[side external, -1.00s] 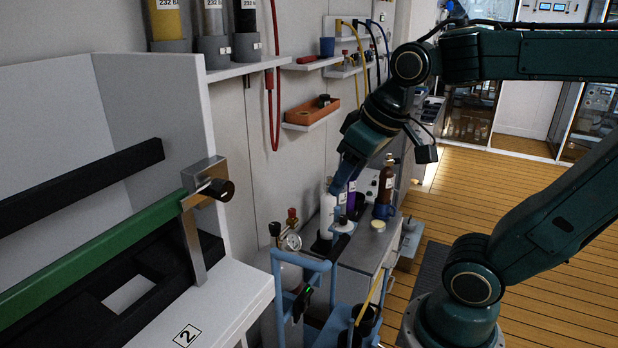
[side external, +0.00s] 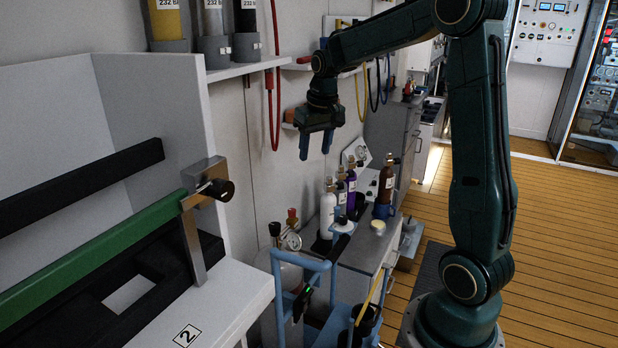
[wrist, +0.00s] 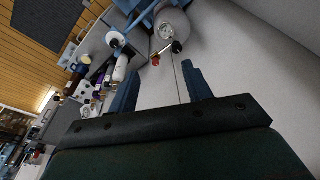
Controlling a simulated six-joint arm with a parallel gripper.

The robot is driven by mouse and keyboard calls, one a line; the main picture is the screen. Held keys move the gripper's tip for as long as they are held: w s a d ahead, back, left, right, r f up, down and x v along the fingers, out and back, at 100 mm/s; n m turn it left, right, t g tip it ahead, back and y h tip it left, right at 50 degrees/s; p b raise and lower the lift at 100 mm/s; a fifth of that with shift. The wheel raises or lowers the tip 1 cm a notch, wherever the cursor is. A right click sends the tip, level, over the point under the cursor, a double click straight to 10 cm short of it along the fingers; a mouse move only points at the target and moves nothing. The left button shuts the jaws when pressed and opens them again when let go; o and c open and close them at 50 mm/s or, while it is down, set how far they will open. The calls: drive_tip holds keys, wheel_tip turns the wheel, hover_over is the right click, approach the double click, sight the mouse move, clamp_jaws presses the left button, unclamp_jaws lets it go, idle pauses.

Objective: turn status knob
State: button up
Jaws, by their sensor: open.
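My gripper (side external: 315,147) is open and empty, with its blue fingers pointing down, in the side external view. It hangs in the air above the bench with the small bottles. The fingers also show apart in the wrist view (wrist: 160,86), with nothing between them. A round black knob (side external: 220,190) sits on a metal bracket (side external: 204,180) at the end of a green bar, left of my gripper and apart from it. No label shows which knob is the status knob, so I cannot tell whether this is it.
A gas cylinder (side external: 283,272) with a gauge (side external: 291,242) stands in a blue trolley (side external: 329,268) below my gripper. Small bottles, one white (side external: 327,214), stand on the bench behind. Wall shelves (side external: 239,71) hold labelled tubes. Wooden floor (side external: 560,240) lies open at right.

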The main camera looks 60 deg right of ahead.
drive_tip(key=w+d+f+m+g, duration=0.1)
drive_tip(key=w+d+f+m, duration=0.1)
drive_tip(key=d+f, duration=0.75)
drive_tip(key=m+g+y, duration=0.1)
drive_tip(key=m, duration=0.1)
hover_over(344, 217)
wheel_tip(344, 217, down, 8)
drive_tip(key=f, duration=0.1)
drive_tip(key=shift+w+r, duration=0.1)
drive_tip(key=shift+r, duration=0.15)
drive_tip(key=shift+f, duration=6.85)
drive_tip(key=c, duration=1)
